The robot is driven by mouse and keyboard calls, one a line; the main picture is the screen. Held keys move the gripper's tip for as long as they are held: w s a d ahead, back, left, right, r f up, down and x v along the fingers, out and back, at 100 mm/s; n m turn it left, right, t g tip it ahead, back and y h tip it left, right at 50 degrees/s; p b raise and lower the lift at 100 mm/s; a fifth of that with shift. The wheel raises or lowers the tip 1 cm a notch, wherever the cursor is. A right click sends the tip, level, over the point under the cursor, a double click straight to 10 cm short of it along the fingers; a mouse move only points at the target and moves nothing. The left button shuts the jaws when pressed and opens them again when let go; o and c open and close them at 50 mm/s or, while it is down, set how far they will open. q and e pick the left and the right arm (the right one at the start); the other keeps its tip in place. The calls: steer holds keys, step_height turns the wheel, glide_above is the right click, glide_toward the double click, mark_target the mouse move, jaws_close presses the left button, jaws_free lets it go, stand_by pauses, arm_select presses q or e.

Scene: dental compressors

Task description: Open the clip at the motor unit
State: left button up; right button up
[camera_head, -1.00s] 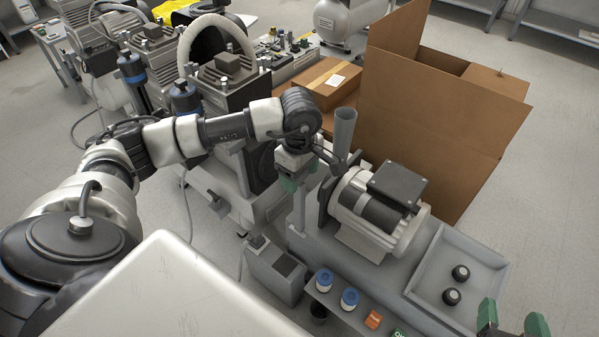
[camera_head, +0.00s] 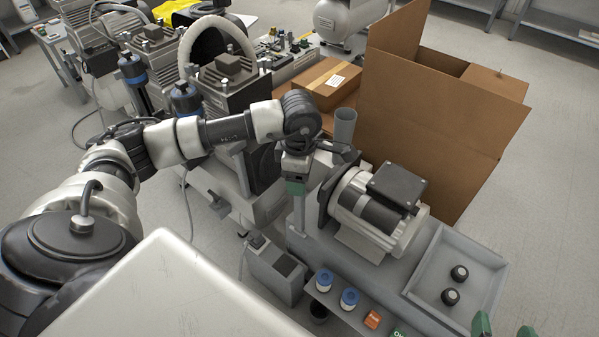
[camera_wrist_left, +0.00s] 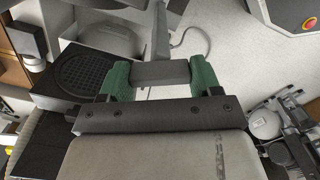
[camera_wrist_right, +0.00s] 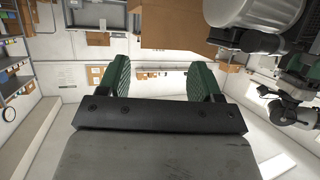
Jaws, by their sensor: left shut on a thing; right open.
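The motor unit (camera_head: 372,212), a pale ribbed motor with a dark box on top, sits on a grey bench right of centre in the head view. My left gripper (camera_head: 297,188) is beside its left end, above a thin upright post (camera_head: 299,214). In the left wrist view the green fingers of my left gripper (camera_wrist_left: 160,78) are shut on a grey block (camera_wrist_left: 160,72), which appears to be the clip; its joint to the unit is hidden. My right gripper (camera_head: 505,331) barely shows at the lower right edge; in the right wrist view (camera_wrist_right: 160,80) it is open and empty.
A grey tray (camera_head: 425,275) with two black knobs is right of the motor. Two blue-capped jars (camera_head: 349,298) stand in front. A large cardboard box (camera_head: 430,120) and a grey tube (camera_head: 345,125) are behind. Compressors (camera_head: 225,90) stand at left.

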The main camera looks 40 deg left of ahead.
arm_select(q)
steer(key=n+p, duration=0.1)
steer(key=n, duration=0.3)
steer(key=shift+r+n, duration=0.1)
steer(key=shift+n, duration=0.2)
steer(key=n+p, duration=0.1)
steer(key=n, duration=0.4)
steer(key=shift+n+p, duration=0.35)
steer(key=shift+n, duration=0.05)
steer(key=shift+n+p, duration=0.3)
steer(key=shift+n, duration=0.8)
arm_select(e)
steer(key=s+d+f+g+h, duration=0.1)
steer(key=s+d+f+g, duration=0.1)
steer(key=s+g, duration=0.2)
steer(key=s+d+f+g+h, duration=0.1)
steer(key=s+d+f+g, duration=0.1)
steer(key=s+g, duration=0.3)
steer(key=shift+s+f+m, duration=0.3)
steer(key=shift+s+f, duration=0.35)
steer(key=shift+f, duration=0.2)
arm_select(q)
steer(key=o, duration=0.9)
